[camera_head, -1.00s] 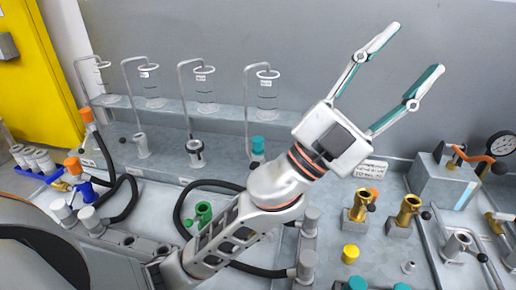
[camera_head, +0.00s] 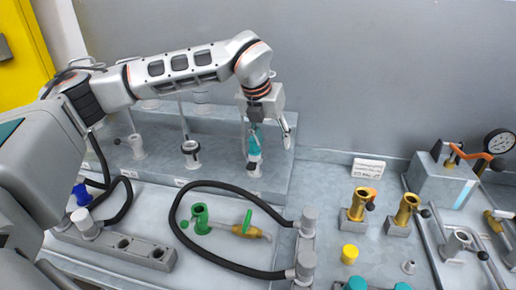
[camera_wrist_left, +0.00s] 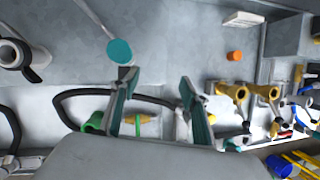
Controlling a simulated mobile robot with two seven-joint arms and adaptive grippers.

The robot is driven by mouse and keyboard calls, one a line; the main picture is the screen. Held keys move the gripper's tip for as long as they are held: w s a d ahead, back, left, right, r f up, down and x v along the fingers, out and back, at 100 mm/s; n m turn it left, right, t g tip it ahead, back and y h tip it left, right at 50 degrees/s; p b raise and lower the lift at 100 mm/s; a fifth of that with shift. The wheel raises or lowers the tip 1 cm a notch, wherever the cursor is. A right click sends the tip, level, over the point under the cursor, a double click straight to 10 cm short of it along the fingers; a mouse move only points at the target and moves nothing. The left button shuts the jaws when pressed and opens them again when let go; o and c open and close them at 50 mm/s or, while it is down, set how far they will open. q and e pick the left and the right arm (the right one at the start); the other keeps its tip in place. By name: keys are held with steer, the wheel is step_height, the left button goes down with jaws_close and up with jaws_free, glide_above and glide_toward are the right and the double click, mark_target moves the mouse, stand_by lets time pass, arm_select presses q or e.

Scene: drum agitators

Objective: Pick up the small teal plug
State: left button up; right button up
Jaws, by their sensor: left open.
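The small teal plug (camera_head: 253,149) sits upright on a grey fitting on the back shelf. It also shows as a teal disc in the left wrist view (camera_wrist_left: 119,51). My left gripper (camera_head: 272,146) points down over the shelf, its jaws apart and empty. In the head view one finger overlaps the plug, so contact cannot be told. In the wrist view the plug lies just beyond the left fingertip, outside the gap between the fingers (camera_wrist_left: 158,78). My right gripper is not in view.
Two other teal caps (camera_head: 357,284) (camera_head: 402,287) show at the bottom edge. A black hose (camera_head: 225,187) loops around a green valve fitting (camera_head: 201,218) in front. Brass fittings (camera_head: 359,205) stand at right. Grey fittings (camera_head: 190,154) stand on the shelf left of the plug.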

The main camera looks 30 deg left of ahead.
arm_select(q)
steer(key=r+n+y, duration=0.2)
glide_above(255, 149)
steer(key=s+a, duration=0.1)
steer(key=x, duration=0.2)
steer(key=p+x, duration=0.1)
steer(key=x, duration=0.4)
steer(key=shift+d+f, duration=0.25)
steer(key=shift+d, duration=0.1)
steer(key=c, duration=1.2)
